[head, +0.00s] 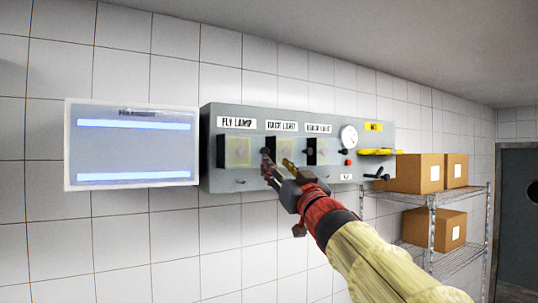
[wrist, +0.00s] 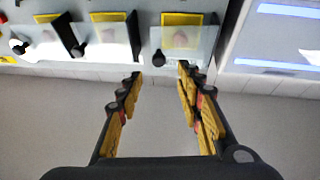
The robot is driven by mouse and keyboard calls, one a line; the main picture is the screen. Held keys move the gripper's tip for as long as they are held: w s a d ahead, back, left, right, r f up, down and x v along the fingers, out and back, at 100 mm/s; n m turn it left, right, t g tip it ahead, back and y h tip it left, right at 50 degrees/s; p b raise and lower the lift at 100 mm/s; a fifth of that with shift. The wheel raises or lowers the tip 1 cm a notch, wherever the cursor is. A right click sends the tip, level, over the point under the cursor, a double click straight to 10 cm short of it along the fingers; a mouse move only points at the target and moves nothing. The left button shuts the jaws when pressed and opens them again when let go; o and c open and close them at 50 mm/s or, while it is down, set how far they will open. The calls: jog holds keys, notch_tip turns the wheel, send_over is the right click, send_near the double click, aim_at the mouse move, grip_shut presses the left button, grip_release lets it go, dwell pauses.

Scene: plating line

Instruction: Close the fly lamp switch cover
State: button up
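The FLY LAMP label (head: 237,123) is at the left end of a grey switch panel (head: 210,175) on the wall. Below it is the fly lamp switch cover (head: 239,152), a clear yellowish pane beside a dark strip. In the wrist view this cover (wrist: 182,42) is the rightmost of the panes, with a yellow patch behind it and a dark knob (wrist: 158,58) near its lower left. I cannot tell how far open it is. My gripper (head: 276,168) is in front of the panel, right of the fly lamp cover. Its fingers (wrist: 160,75) are apart with nothing between them.
The RACK LIGHT cover (head: 288,145) and BENCH LIGHT cover (head: 322,151) sit to the right, near my gripper. A gauge (head: 349,136) and yellow handle (head: 380,152) are further right. A lit lamp box (head: 130,150) adjoins on the left. Shelving (head: 432,232) holds cartons.

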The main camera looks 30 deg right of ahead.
aim_at(266, 152)
jog(key=p+x, duration=0.1)
jog(key=x, duration=0.5)
jog(key=shift+w+r+p, duration=0.15)
jog(key=shift+w+p, duration=0.15)
jog(key=shift+w, duration=0.05)
jog(key=shift+w+d+r, duration=0.25)
jog(key=shift+w, duration=0.15)
jog(key=shift+w+a, duration=0.1)
jog(key=shift+w, duration=0.05)
jog(key=shift+c, duration=0.2)
grip_shut()
